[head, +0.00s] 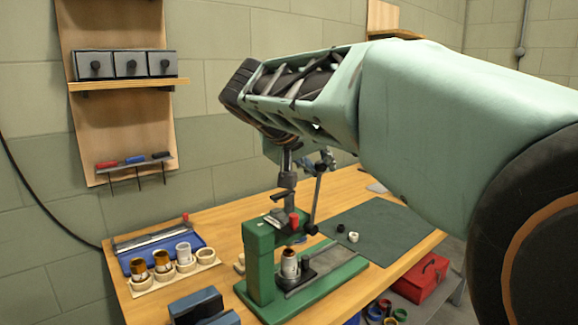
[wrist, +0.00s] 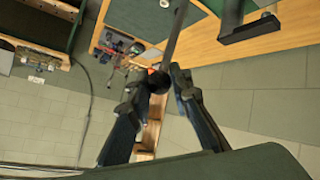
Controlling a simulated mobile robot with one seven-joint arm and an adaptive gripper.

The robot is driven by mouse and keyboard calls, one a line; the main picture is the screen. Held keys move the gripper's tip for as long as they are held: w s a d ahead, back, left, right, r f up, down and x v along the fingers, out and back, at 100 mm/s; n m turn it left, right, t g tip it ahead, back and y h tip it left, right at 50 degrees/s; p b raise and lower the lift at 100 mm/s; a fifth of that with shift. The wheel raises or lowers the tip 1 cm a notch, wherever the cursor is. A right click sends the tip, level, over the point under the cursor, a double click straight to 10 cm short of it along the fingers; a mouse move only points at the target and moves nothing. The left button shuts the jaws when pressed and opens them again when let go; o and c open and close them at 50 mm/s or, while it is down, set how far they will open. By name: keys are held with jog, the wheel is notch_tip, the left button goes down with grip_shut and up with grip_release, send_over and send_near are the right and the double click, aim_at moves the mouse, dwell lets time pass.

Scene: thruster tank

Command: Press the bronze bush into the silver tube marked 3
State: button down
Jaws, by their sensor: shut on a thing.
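The green arbor press (head: 260,265) stands on the bench. A silver tube (head: 289,268) stands upright on its base under the ram, with a brownish mark on its side. Its number is too small to read, and I cannot make out a bronze bush at its mouth. My gripper (head: 326,160) is above the right of the press, partly hidden by my arm. In the wrist view its fingers (wrist: 158,95) are shut on the dark ball knob (wrist: 158,82) of the press lever (wrist: 176,40). The lever (head: 317,197) stands steeply up in the head view.
A pale rack (head: 172,279) at the left holds several tubes, two with bronze-coloured tops, and one empty place. A blue tray (head: 160,250) lies behind it. A dark mat (head: 375,232) with small rings lies right of the press. A red toolbox (head: 420,279) stands below.

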jog(key=shift+a+f, duration=0.1)
jog(key=shift+f, duration=0.05)
jog(key=c, duration=1.7)
grip_release()
jog(key=shift+c, duration=0.2)
notch_tip(320, 180, up, 10)
jog(key=shift+r, duration=0.1)
